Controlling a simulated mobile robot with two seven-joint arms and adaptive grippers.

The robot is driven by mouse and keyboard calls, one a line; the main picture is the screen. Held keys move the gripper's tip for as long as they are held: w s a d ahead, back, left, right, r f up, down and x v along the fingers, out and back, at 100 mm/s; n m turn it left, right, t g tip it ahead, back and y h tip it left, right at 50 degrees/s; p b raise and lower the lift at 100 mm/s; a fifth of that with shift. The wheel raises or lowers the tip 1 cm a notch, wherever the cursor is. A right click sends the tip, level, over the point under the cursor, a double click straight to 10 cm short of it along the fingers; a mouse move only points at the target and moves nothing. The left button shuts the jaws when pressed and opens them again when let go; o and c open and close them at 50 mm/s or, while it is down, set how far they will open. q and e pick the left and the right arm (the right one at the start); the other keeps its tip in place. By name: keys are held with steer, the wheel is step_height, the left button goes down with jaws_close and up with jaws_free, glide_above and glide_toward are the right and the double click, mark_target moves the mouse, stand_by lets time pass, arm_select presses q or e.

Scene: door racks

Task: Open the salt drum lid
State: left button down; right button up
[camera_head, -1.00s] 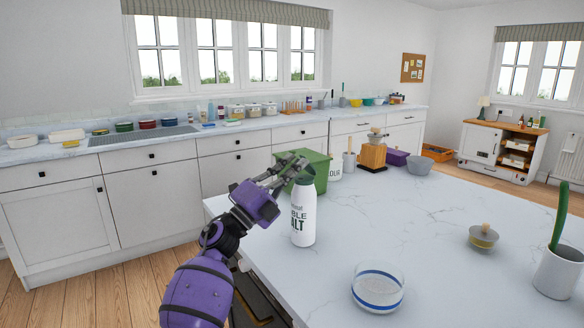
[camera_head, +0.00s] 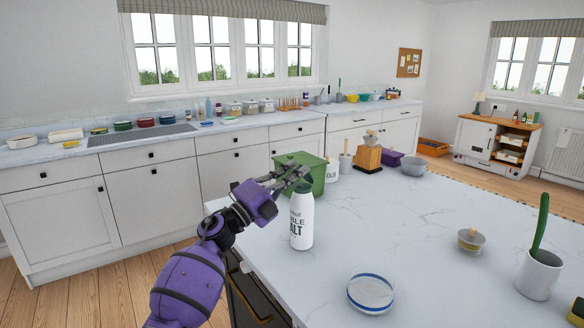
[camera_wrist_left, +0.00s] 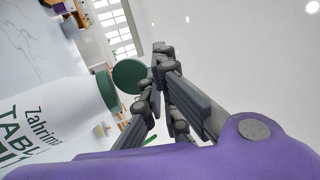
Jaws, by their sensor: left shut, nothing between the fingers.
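The salt drum (camera_head: 301,225) is a white bottle with dark lettering, upright near the left edge of the island worktop. It also shows sideways in the left wrist view (camera_wrist_left: 40,115), with a green collar (camera_wrist_left: 107,92). Its round green lid (camera_wrist_left: 130,75) appears raised at an angle from the collar, beside my fingers. My left gripper (camera_head: 303,170) is shut and empty above the drum's top, and its fingers partly hide the lid in the head view. The fingers also show in the left wrist view (camera_wrist_left: 160,52); whether they touch the lid is unclear. My right gripper is not in view.
A green bin (camera_head: 312,172) stands close behind the drum, with a white canister (camera_head: 332,172) and a wooden grinder (camera_head: 368,157) to its right. The middle of the worktop (camera_head: 400,220) is clear.

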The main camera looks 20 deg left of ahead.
arm_select(q)
steer(key=p, duration=0.1)
steer(key=r+p, duration=0.1)
steer(key=r+g+p, duration=0.1)
steer(key=shift+w+d+r+y, duration=0.2)
steer(key=shift+w+y, duration=0.1)
steer(key=shift+w+d, duration=0.15)
steer(key=shift+w, duration=0.05)
steer(key=shift+w+d+f, duration=0.25)
steer(key=shift+w+d, duration=0.05)
steer(key=shift+w, duration=0.15)
steer(key=shift+w+d, duration=0.1)
steer(key=shift+w+d+r, duration=0.2)
steer(key=shift+w+d, duration=0.05)
steer(key=shift+w, duration=0.15)
steer(key=shift+w+d+r, duration=0.1)
steer(key=shift+w, duration=0.1)
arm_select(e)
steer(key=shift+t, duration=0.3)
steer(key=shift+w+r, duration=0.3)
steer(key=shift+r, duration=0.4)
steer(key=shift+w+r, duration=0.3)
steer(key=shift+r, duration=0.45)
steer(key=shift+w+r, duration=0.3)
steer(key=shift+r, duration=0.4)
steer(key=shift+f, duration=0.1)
